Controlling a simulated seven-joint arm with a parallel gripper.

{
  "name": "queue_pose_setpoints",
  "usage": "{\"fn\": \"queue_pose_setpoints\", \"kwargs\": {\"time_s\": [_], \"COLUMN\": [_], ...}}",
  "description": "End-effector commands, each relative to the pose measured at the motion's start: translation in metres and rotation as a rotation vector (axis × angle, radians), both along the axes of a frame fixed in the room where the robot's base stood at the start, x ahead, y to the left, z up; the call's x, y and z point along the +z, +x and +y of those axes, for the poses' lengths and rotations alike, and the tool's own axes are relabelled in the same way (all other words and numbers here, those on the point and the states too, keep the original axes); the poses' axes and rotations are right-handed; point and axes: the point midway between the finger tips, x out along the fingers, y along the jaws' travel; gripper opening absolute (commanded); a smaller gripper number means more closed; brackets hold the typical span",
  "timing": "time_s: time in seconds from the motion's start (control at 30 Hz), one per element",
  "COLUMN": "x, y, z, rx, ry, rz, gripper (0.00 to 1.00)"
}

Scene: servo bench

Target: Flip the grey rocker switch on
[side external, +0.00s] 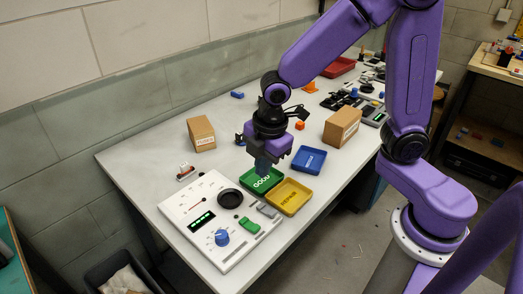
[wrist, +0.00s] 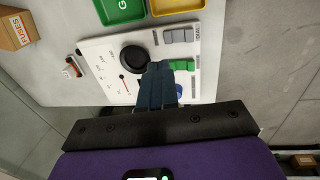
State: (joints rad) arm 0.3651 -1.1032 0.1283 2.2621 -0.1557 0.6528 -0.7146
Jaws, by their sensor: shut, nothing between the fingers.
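The grey rocker switch (side external: 268,211) sits at the right edge of the white control panel (side external: 205,258), beside a green rocker switch (side external: 250,226). In the wrist view the grey rocker (wrist: 179,35) shows near the panel's upper right corner, by a printed label too small to read; its on or off state cannot be told. My gripper (side external: 262,166) is shut and empty, pointing down above the green tray in the side view. In the wrist view its blue fingertips (wrist: 158,70) cover part of the panel, below and left of the grey rocker, apart from it.
The panel also carries a black round pad (side external: 230,198), a blue knob (side external: 222,237) and a lit green display (side external: 202,221). Green (side external: 248,183), yellow (side external: 289,196) and blue (side external: 309,160) trays lie behind it. Cardboard boxes (side external: 201,134) (side external: 342,127) stand farther back.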

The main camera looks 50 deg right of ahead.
Motion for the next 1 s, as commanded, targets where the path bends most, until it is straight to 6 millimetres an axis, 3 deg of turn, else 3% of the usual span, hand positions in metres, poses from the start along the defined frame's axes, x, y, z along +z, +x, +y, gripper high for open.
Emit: {"fn": "queue_pose_setpoints", "kwargs": {"time_s": [0.1, 0.3, 0.77, 0.87, 1.0], "x": [0.02, 0.036, 0.039, 0.04, 0.043], "y": [0.003, 0.005, 0.003, -0.007, -0.038], "z": [0.001, 0.0, -0.001, -0.003, -0.013], "rx": [-0.001, 0.0, -0.005, -0.027, -0.099], "ry": [0.004, 0.001, 0.002, 0.009, 0.026], "rz": [-0.003, -0.001, 0.001, 0.007, 0.026], "gripper": [0.0, 0.0, 0.0, 0.0, 0.0]}}
